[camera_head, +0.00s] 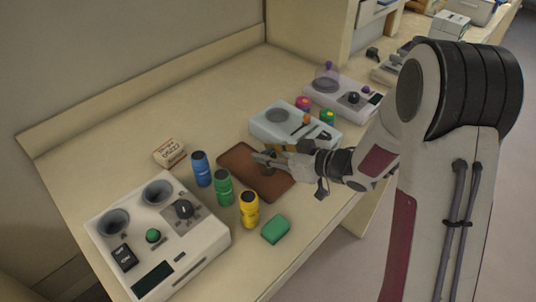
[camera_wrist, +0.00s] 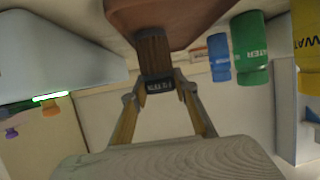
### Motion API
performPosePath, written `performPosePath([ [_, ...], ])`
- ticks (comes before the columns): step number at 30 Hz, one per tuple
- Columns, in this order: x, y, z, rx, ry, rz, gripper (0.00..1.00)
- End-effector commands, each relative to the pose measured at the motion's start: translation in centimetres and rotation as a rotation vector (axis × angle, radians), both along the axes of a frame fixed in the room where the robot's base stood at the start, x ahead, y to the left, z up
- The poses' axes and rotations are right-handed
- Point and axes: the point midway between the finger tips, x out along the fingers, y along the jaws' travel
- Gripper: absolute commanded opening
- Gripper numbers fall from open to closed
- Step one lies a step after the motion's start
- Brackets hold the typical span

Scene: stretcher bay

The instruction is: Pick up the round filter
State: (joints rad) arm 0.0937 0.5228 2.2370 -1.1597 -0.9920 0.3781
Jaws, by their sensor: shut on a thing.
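The round filter (camera_wrist: 153,52) is a brown ribbed cylinder with a dark band lettered "FILTER" in the wrist view. My gripper (camera_wrist: 161,88) is shut on it, one finger on each side at the dark band. In the head view my gripper (camera_head: 264,159) is over the brown tray (camera_head: 237,166), and the fingers mostly hide the filter. The tray's underside or edge (camera_wrist: 185,10) also shows behind the filter in the wrist view. I cannot tell whether the filter still touches the tray.
Blue (camera_head: 202,168), green (camera_head: 224,187) and yellow (camera_head: 249,210) bottles stand left of the tray, near a white console (camera_head: 200,245). A green block (camera_head: 275,229) lies in front. A blue-white device (camera_head: 275,120) stands close behind my gripper.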

Motion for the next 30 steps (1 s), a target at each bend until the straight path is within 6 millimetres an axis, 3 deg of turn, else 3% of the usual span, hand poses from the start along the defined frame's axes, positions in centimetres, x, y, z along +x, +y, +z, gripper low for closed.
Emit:
performPosePath([
  [8,0.0,0.0,2.1,0.000,-0.005,0.001,0.08],
  [22,0.1,0.0,7.8,0.000,-0.005,0.002,0.08],
  [30,0.0,0.0,9.5,0.000,-0.001,0.001,0.08],
])
